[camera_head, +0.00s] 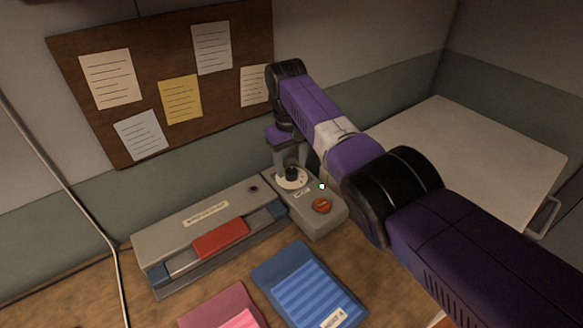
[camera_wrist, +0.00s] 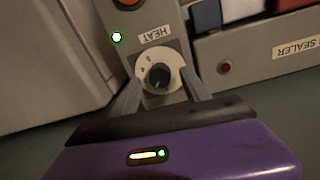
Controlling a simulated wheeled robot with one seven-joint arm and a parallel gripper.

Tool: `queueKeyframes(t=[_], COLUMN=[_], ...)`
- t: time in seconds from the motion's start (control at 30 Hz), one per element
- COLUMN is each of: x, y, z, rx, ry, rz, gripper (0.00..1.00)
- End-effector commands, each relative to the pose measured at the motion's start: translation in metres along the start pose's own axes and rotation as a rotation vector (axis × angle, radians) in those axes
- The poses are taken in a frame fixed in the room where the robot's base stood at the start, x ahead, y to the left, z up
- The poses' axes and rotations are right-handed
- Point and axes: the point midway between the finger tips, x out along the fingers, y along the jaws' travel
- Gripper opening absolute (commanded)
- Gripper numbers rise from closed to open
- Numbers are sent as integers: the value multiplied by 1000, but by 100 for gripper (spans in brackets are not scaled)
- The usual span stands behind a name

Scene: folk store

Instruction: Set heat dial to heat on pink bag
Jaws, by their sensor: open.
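The heat dial is a black knob (camera_wrist: 158,76) on a white disc with numbers, below a HEAT label (camera_wrist: 155,34) on the grey control box (camera_head: 332,214). The knob also shows in the head view (camera_head: 291,174). My gripper (camera_wrist: 160,82) is open, with one finger on each side of the dial. I cannot tell whether the fingers touch the knob. It points down over the dial in the head view (camera_head: 290,162). The pink bag (camera_head: 222,306) lies at the bottom edge of the head view, partly cut off. No heat label on it is visible.
A blue bag (camera_head: 290,277) with a small label, hard to read, lies right of the pink one. The grey sealer (camera_head: 165,242) with a red bar (camera_head: 221,238) adjoins the control box, which carries an orange button (camera_head: 321,205). A pale surface (camera_head: 470,150) stands right.

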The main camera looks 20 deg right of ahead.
Motion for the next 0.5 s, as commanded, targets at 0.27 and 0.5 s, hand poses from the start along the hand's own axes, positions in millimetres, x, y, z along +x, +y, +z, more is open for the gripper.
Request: queueKeyframes(t=[0.27,0.5], x=[-44,-57], y=[0,0], z=[-1,0], rx=[1,0], ry=[4,2], rz=[1,0], gripper=[55,55])
